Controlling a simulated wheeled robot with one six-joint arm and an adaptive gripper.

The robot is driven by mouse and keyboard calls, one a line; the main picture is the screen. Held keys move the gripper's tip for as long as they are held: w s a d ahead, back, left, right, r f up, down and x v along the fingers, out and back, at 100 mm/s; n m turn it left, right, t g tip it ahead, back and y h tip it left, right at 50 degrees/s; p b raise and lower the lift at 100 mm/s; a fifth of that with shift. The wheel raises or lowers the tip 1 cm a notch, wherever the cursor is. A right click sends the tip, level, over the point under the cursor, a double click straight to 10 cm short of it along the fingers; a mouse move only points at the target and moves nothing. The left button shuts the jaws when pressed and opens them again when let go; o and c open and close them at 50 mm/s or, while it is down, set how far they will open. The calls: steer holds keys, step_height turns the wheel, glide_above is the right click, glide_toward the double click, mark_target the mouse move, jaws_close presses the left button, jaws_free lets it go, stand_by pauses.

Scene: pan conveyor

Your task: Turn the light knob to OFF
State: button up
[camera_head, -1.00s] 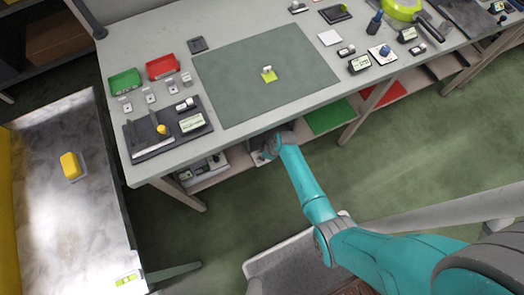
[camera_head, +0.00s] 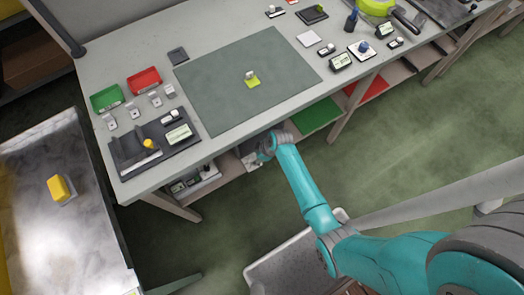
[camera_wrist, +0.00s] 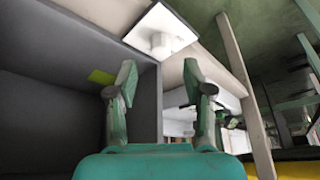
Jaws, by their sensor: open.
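A white square plate with a round white knob (camera_wrist: 160,43) shows at the top of the wrist view, ahead of my fingertips. Any marking on it is too small to read. My gripper (camera_wrist: 162,82) is open and empty, with the knob beyond the gap between its fingers and apart from them. In the head view, my gripper (camera_head: 258,155) is low at the front edge of the workbench (camera_head: 225,150). A pale plate shows beside it there, and the fingers are mostly hidden.
The bench carries a green mat (camera_head: 225,100), a red bin (camera_head: 144,80), a green bin (camera_head: 106,98) and a blue knob on a white plate (camera_head: 362,49). Shelves with a green panel (camera_head: 314,117) lie below. A conveyor with a yellow block (camera_head: 60,188) stands left.

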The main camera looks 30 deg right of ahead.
steer(key=v, duration=0.6)
steer(key=shift+r, duration=0.3)
steer(key=shift+s, duration=0.1)
steer(key=shift+s, duration=0.1)
